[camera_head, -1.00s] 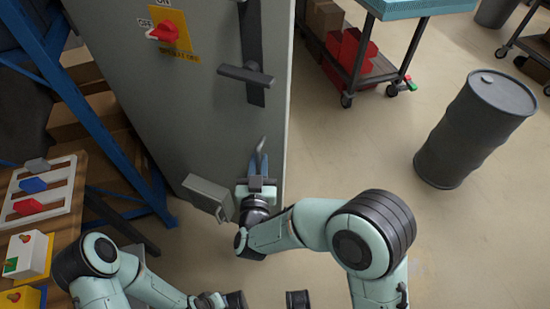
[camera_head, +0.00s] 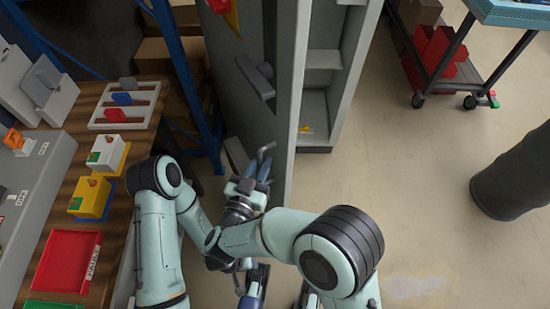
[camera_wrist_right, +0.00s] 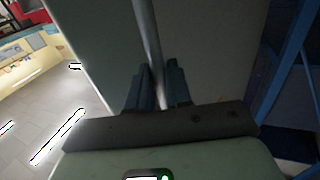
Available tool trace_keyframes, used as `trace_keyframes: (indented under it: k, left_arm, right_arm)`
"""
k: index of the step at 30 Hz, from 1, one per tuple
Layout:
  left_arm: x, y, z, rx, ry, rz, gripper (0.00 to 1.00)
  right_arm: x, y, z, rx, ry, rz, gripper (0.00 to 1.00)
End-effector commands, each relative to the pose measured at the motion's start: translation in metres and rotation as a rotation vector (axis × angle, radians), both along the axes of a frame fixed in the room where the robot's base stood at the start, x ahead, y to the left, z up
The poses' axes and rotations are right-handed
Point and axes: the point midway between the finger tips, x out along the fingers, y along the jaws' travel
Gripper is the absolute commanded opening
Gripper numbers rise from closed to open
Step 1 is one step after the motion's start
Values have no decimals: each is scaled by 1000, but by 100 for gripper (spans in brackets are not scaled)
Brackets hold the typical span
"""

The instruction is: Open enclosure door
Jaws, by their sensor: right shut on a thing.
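The grey enclosure door (camera_head: 238,110) stands ajar in the head view, with the enclosure's shelved interior (camera_head: 322,100) visible to its right. In the right wrist view the bar (camera_wrist_right: 148,40) runs up between the fingers (camera_wrist_right: 154,88). My left gripper (camera_head: 252,288) is low in the picture, partly hidden by the right arm; its jaw opening is unclear.
A wooden bench (camera_head: 122,170) with colored blocks and a red tray (camera_head: 68,262) stands at left, beside a blue rack post (camera_head: 185,75). A cart (camera_head: 452,72) and a dark barrel (camera_head: 515,180) are at right. The floor between is clear.

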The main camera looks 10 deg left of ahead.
Motion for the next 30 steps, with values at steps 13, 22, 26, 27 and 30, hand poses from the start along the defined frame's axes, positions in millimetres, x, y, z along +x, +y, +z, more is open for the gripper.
trace_keyframes:
  k: [13,22,26,27,30]
  left_arm:
    - [-1,0,1,-1,3,-1,43]
    - [-1,0,1,-1,3,-1,43]
    - [-1,0,1,-1,3,-1,43]
    - [-1,0,1,-1,3,-1,43]
    - [-2,-1,3,-3,7,-3,43]
  right_arm:
    - [-3,10,2,6,-4,9,0]
    - [-3,9,2,5,-4,6,34]
    - [-4,8,1,4,-2,4,34]
    - [-4,8,2,4,-2,4,34]
    - [-4,8,8,5,-4,3,34]
